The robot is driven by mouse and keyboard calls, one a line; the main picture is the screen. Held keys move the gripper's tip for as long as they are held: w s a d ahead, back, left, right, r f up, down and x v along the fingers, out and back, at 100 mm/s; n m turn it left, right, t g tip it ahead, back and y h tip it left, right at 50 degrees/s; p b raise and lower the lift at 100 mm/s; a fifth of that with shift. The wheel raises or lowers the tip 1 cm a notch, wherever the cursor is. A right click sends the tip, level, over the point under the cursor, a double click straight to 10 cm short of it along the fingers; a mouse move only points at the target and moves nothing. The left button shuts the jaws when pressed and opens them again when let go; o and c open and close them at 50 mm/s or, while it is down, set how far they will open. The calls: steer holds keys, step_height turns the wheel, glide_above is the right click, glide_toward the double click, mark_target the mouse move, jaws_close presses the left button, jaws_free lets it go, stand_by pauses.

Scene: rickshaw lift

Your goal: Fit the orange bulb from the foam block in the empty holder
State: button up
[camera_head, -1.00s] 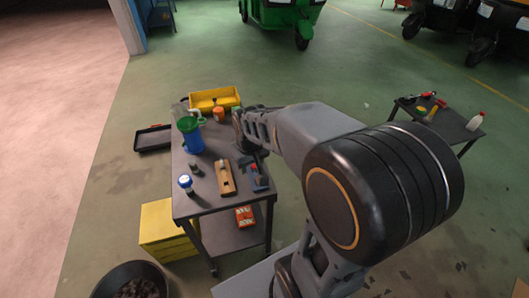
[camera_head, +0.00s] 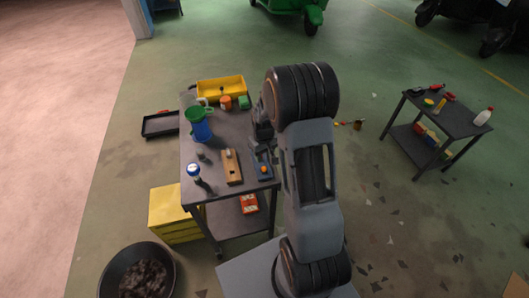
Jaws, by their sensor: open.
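A small orange bulb (camera_head: 263,170) shows on a dark blue block (camera_head: 265,178), which I take for the foam block, at the right front of the bench top. Left of it lies a wooden board (camera_head: 236,180) with a dark round spot, perhaps the empty holder (camera_head: 233,168), and a pale piece at its far end. My gripper (camera_head: 260,146) is over the right side of the bench, beyond the blue block and apart from the bulb. It is open; its fingers are small and dark here, and I see nothing held.
A blue jug with a green funnel (camera_head: 199,126), a blue-and-white container (camera_head: 193,171) and a small dark bottle (camera_head: 201,156) stand at left on the bench (camera_head: 215,150). A yellow bin (camera_head: 221,87), orange can (camera_head: 226,103) and green can (camera_head: 244,102) are at the back.

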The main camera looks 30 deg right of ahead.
mark_target(264, 167)
step_height(264, 167, down, 8)
steer(key=b, duration=0.5)
steer(key=shift+r, duration=0.1)
steer(key=shift+c, duration=0.2)
steer(key=c, duration=0.5)
steer(key=shift+r, duration=0.15)
steer(key=shift+r+p, duration=2.25)
steer(key=shift+r, duration=1.15)
